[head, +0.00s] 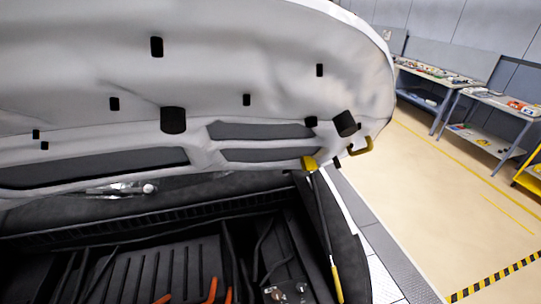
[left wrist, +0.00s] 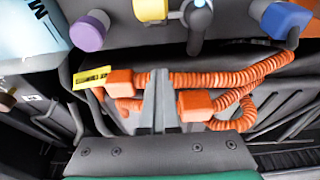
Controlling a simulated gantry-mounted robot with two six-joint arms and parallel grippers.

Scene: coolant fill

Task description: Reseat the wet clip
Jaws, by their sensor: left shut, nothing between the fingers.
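My left gripper (left wrist: 158,72) shows in the left wrist view, its grey fingers together and empty. It points at the engine bay, in front of orange corrugated hoses (left wrist: 210,79). An orange connector block (left wrist: 195,105) is just right of the fingers, and another orange block (left wrist: 119,80) with a yellow label (left wrist: 91,77) is to the left. I cannot pick out which part is the wet clip. Neither gripper shows in the head view.
A purple cap (left wrist: 88,33), a yellow cap (left wrist: 150,9) and a blue cap (left wrist: 286,20) line the far side. A pale blue container (left wrist: 30,38) is at upper left. In the head view the raised hood (head: 250,60) covers the bay, held by a strut (head: 322,225). Workbenches (head: 440,75) stand beyond.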

